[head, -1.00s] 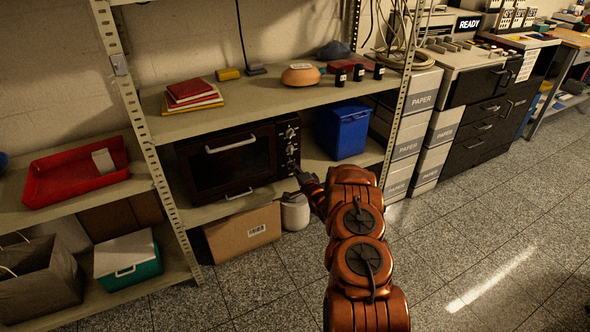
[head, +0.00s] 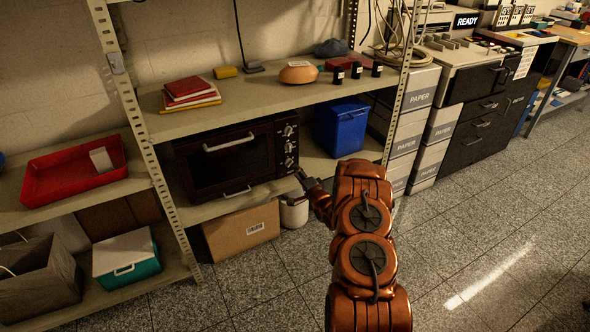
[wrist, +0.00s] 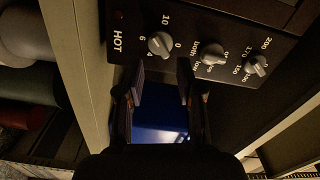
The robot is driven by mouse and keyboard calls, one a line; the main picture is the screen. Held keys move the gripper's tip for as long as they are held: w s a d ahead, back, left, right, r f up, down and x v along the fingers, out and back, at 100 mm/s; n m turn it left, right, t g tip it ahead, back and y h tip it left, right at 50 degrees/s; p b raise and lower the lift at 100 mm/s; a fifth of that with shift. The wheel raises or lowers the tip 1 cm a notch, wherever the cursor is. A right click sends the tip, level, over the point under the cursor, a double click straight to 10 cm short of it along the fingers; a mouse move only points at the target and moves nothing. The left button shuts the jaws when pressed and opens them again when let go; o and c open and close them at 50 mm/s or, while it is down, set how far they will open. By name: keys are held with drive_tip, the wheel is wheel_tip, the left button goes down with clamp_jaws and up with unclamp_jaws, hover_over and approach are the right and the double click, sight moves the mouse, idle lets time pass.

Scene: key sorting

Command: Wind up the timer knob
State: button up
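The toaster oven (head: 228,160) stands on the middle shelf, with its knob panel on its right side. In the wrist view the timer knob (wrist: 160,44) is grey, with numbers around it, beside the word HOT. It appears to be the lowest knob (head: 289,163) in the head view. My gripper (wrist: 162,78) is open and empty. Its two fingertips are just short of the timer knob, one toward each side of it, with no visible contact. In the head view my gripper (head: 302,176) is small and dark in front of the panel's lower end.
Two other grey knobs, a mode knob (wrist: 212,54) and a temperature knob (wrist: 256,66), sit in line with the timer knob. A blue bin (head: 341,128) stands right of the oven. A cardboard box (head: 242,230) and a pale pot (head: 293,211) are below. The floor at right is clear.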

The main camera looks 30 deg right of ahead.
drive_tip(key=s, duration=0.7)
drive_tip(key=shift+s+a, duration=0.25)
drive_tip(key=shift+a, duration=0.1)
drive_tip(key=shift+w, duration=0.1)
